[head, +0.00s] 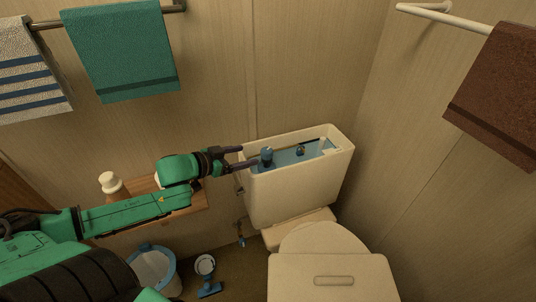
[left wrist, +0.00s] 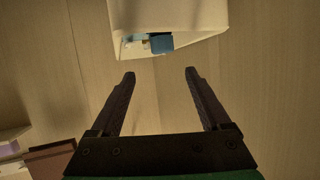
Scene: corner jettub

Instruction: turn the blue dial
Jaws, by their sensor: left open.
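A blue dial-like handle (head: 242,241) shows small and low on the wall, left of the toilet. A blue cylinder (head: 266,153) stands inside the open toilet tank (head: 294,195); a blue part (left wrist: 160,43) also shows at the tank opening in the left wrist view. I cannot tell for sure which blue part is the dial. My left gripper (head: 249,157) is open at the tank's left rim, its fingertips close to the cylinder. In the left wrist view the gripper (left wrist: 160,73) has nothing between its fingers. My right gripper is not in view.
The toilet (head: 325,282) stands in front of the tank. A wooden shelf (head: 190,205) with a white bottle (head: 110,183) lies under my left arm. A bin (head: 153,268) and a blue-based brush holder (head: 208,288) stand on the floor. Towels hang on both walls.

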